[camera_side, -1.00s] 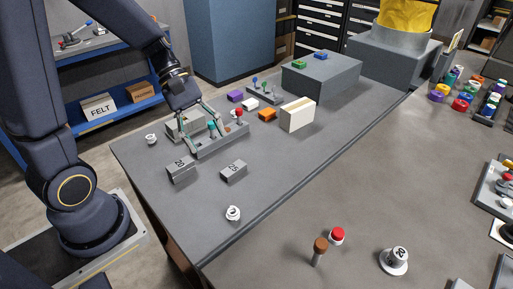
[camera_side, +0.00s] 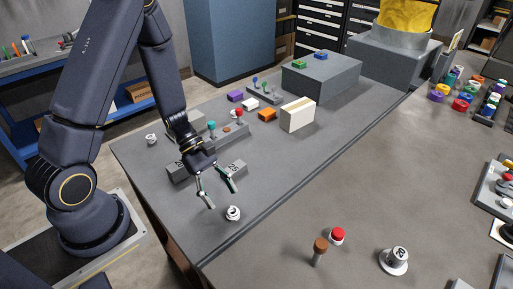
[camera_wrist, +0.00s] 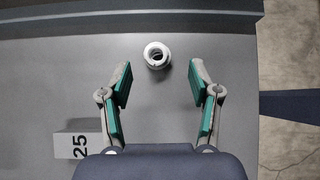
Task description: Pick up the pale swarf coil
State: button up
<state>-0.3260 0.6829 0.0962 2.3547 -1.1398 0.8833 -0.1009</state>
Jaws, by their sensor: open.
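The pale swarf coil (camera_side: 233,213) is a small whitish ring-like coil on the grey bench, near its front edge. In the wrist view the coil (camera_wrist: 157,55) lies ahead of the fingertips, roughly centred between them. My gripper (camera_side: 223,199) is open and empty above the bench, just behind the coil. In the wrist view both green-padded fingers of my gripper (camera_wrist: 160,80) are spread wide, with bare bench between them. Nothing hides the coil.
A grey block marked 25 (camera_wrist: 80,145) is close to my gripper's left finger in the wrist view. A second pale coil (camera_side: 151,139) lies at the bench's left edge. Bench around the near coil is clear.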

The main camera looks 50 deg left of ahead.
aim_at(232, 209)
jog(key=shift+x, duration=2.75)
jog(key=shift+w, duration=0.15)
jog(key=c, duration=0.9)
